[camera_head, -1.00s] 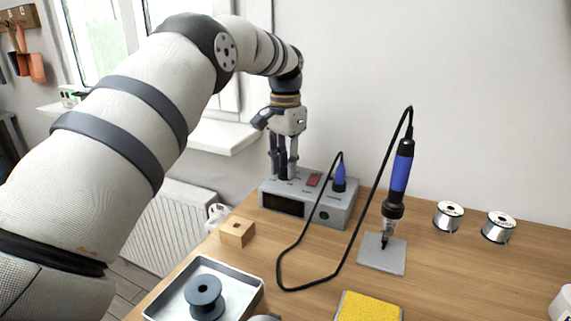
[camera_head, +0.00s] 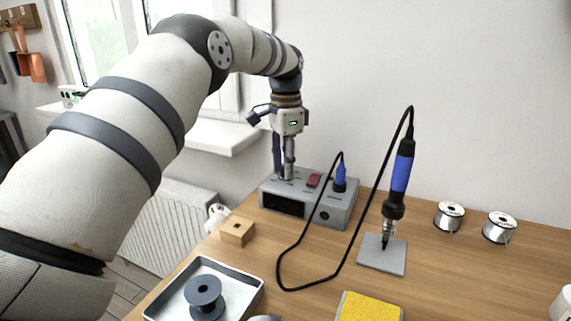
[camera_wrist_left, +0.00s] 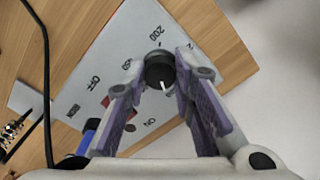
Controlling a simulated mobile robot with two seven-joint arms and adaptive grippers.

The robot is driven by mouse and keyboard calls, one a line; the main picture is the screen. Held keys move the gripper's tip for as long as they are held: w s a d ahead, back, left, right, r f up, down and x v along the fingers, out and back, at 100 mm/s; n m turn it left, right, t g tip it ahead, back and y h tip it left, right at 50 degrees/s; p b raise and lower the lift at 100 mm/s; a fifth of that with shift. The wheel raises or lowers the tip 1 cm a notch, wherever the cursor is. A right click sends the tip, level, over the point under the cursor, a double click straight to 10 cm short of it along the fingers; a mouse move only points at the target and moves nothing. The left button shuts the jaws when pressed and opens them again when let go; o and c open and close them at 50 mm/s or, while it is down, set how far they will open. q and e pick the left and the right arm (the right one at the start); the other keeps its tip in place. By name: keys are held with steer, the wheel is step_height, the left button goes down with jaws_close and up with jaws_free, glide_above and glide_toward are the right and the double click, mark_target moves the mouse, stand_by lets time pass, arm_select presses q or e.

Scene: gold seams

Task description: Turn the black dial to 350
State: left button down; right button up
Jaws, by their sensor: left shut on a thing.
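The black dial (camera_wrist_left: 160,70) is on the top of the grey soldering station (camera_head: 335,205). In the left wrist view its white pointer line faces down the picture, away from the printed 200 above it. Another printed number left of the dial is partly hidden by a finger. My left gripper (camera_head: 284,176) reaches down onto the station's left top and is shut on the dial, one finger on each side. In the head view the fingers hide the dial.
A red switch (camera_head: 314,180) and a blue plug (camera_head: 340,178) with a black cable are right of the dial. The soldering iron (camera_head: 399,180) stands upright on a grey plate (camera_head: 382,262). A wooden block (camera_head: 238,232) and a tray (camera_head: 255,292) with a spool are in front.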

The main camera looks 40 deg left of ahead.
arm_select(q)
steer(key=shift+f, duration=0.15)
steer(key=c, duration=1.3)
jaws_free()
steer(key=shift+c, duration=0.2)
step_height(320, 180, up, 8)
steer(key=shift+f, duration=0.15)
